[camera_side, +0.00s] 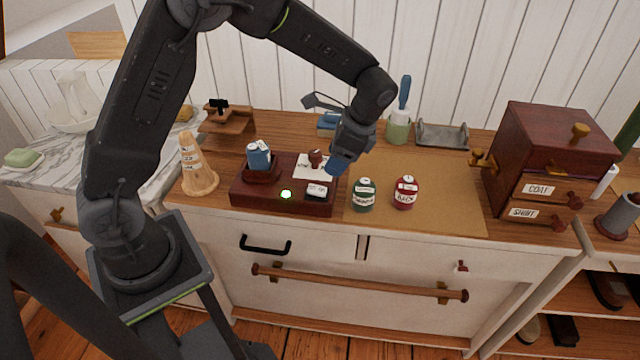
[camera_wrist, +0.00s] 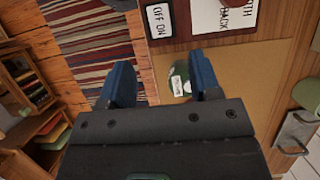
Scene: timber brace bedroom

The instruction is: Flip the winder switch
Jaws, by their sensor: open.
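The winder is a dark red box (camera_side: 265,202) on the counter, with a blue item on a cushion (camera_side: 259,158) at its left and a lit green lamp (camera_side: 286,194) on its front. A white OFF/ON label (camera_side: 317,190) is at its right end. The label also shows at the top of the wrist view (camera_wrist: 158,20). The switch lever itself I cannot make out. My gripper (camera_side: 341,165) hovers above and just behind the box's right end. In the wrist view my gripper (camera_wrist: 162,82) has its blue fingers apart, with nothing held between them.
A green jar (camera_side: 363,196) and a red jar (camera_side: 405,193) stand on a tan mat (camera_side: 450,205) to the right. A white card (camera_side: 304,170) with a brown knob lies at the box's back. A wooden cone (camera_side: 197,170) stands left; a drawer cabinet (camera_side: 540,150) stands far right.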

